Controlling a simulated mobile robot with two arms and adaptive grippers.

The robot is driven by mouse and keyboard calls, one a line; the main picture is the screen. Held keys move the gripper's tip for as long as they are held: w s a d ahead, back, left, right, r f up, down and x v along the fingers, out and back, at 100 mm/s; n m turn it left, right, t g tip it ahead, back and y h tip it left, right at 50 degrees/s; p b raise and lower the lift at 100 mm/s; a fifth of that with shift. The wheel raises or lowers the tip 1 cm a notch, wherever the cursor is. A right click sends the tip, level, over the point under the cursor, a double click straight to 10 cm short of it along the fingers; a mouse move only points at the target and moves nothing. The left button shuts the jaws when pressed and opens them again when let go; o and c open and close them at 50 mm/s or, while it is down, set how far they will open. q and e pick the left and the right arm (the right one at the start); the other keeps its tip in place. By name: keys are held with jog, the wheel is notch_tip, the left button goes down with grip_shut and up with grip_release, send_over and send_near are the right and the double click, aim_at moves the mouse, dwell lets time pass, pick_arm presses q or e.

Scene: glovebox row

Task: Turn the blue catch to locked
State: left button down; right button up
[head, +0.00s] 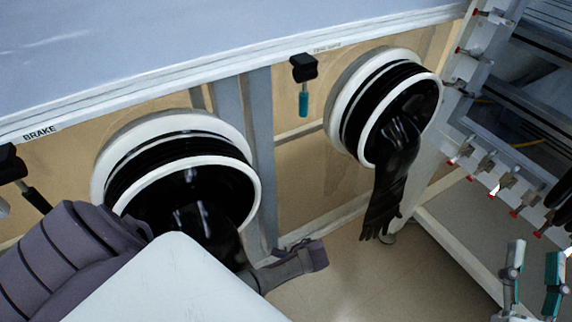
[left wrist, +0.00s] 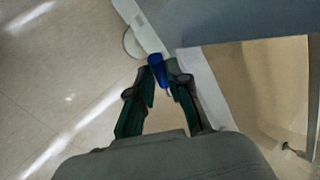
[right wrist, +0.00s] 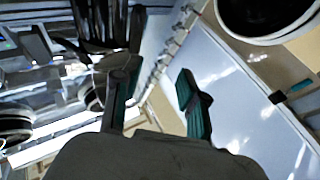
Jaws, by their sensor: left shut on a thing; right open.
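A blue catch handle (left wrist: 158,70) shows in the left wrist view, at the corner of a pale frame. My left gripper (left wrist: 163,78) has its fingertips closed around its lower part. The catch's base and any position markings are hidden or too small to read. In the head view my left gripper is not seen. My right gripper (head: 533,262) is open and empty at the lower right of the head view. It also shows in the right wrist view (right wrist: 157,82), with its fingers apart.
Two round glove ports (head: 175,165) and (head: 385,105) stand out from the panel; a black glove (head: 392,180) hangs from the right one. A black catch with a teal handle (head: 303,85) sits between them. A rail with several red-tipped fittings (head: 505,185) runs along the right.

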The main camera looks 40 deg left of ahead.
pick_arm(q)
jog(key=shift+w+d+r+g, duration=0.1)
jog(key=shift+w+r+g, duration=0.05)
jog(key=shift+g, duration=0.25)
jog(key=c, duration=1.4)
grip_release()
jog(key=v, duration=1.2)
jog(key=shift+d, duration=0.15)
